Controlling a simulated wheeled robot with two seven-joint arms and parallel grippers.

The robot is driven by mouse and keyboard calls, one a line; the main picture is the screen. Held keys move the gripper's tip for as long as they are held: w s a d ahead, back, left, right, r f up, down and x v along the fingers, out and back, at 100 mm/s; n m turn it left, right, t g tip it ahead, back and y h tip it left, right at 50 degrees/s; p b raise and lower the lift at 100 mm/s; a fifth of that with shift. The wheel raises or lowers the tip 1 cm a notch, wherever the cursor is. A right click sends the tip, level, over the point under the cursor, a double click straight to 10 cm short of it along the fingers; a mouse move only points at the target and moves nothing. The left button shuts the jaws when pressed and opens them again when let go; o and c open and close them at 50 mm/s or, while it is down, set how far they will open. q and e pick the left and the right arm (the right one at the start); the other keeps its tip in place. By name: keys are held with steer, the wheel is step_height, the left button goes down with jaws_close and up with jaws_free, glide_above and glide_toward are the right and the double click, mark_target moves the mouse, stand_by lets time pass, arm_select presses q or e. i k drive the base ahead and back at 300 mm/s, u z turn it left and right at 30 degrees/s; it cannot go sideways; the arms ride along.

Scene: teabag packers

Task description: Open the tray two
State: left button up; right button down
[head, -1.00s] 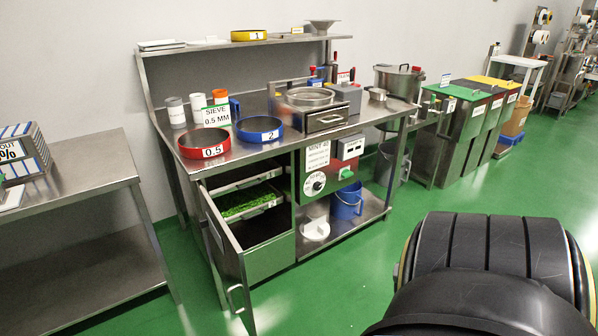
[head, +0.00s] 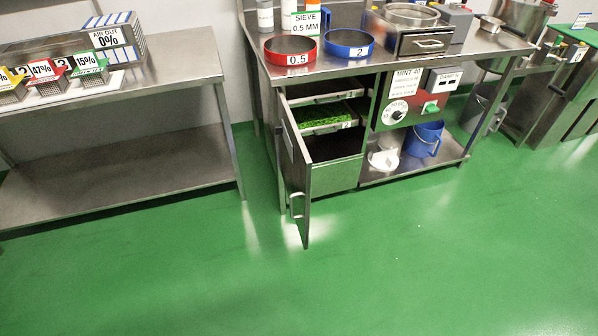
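Tray two (head: 325,130) is a metal tray with a small "2" label at the right of its front. It sits in the cabinet under the steel workbench, with green leaf material (head: 325,115) showing in it. The cabinet door (head: 296,170) stands swung open toward the left front, with a bar handle (head: 297,205) low on its outer side. A plain metal panel (head: 333,176) is below, under a dark gap. Neither of my grippers is in view.
The workbench top (head: 385,66) holds a red sieve (head: 290,50) and a blue sieve (head: 348,44). Right of the trays are a control panel (head: 405,108) and a blue bucket (head: 424,138). A steel table (head: 170,65) stands left. The green floor (head: 330,285) in front is clear.

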mark_target(316, 120)
steer(key=z, duration=1.45)
steer(key=i, duration=2.55)
steer(key=u, duration=2.55)
